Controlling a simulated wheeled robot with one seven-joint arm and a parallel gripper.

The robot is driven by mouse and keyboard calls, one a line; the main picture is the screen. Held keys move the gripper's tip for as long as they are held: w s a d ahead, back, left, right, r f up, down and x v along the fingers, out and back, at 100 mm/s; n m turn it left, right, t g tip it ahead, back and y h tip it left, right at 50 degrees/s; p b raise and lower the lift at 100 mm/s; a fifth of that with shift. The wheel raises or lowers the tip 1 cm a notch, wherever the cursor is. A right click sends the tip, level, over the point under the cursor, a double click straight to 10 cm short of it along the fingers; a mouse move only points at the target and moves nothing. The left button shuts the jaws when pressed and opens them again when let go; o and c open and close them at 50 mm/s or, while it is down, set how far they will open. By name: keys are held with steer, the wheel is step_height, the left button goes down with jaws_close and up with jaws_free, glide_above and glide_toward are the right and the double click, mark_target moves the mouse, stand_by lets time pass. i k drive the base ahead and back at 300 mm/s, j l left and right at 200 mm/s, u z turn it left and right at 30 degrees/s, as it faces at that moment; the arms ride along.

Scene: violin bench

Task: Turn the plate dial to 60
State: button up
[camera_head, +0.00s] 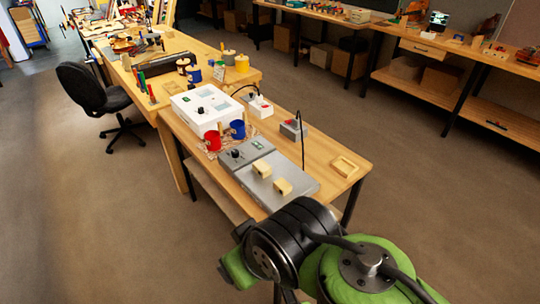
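A flat grey plate unit (295,172) lies on the front wooden table. A small black dial (236,154) sits on its left end, with a small green display (257,144) beside it. The dial's setting is too small to read. Two pale wooden blocks, one at the middle (262,171) and one nearer (283,186), rest on the plate. My green and black arm comes in at the lower right, near the table's front edge. My gripper is out of view or hidden behind the arm, so its state does not show.
A white box (195,113) with its own black knob stands behind the plate. A red mug (212,141) and a blue mug (237,130) stand between them. An office chair (85,88) stands left.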

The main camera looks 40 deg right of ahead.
mark_target(235, 154)
steer(key=z, duration=1.05)
steer(key=i+j, duration=0.15)
steer(key=j, duration=0.25)
steer(key=i+j, duration=0.15)
steer(key=j, duration=0.3)
steer(key=i+j, duration=0.1)
steer(key=j, duration=0.3)
steer(key=i+j, duration=0.15)
steer(key=j, duration=0.25)
steer(key=i+j+u, duration=0.1)
steer(key=j, duration=0.3)
steer(key=i, duration=1.05)
steer(key=i+l, duration=0.1)
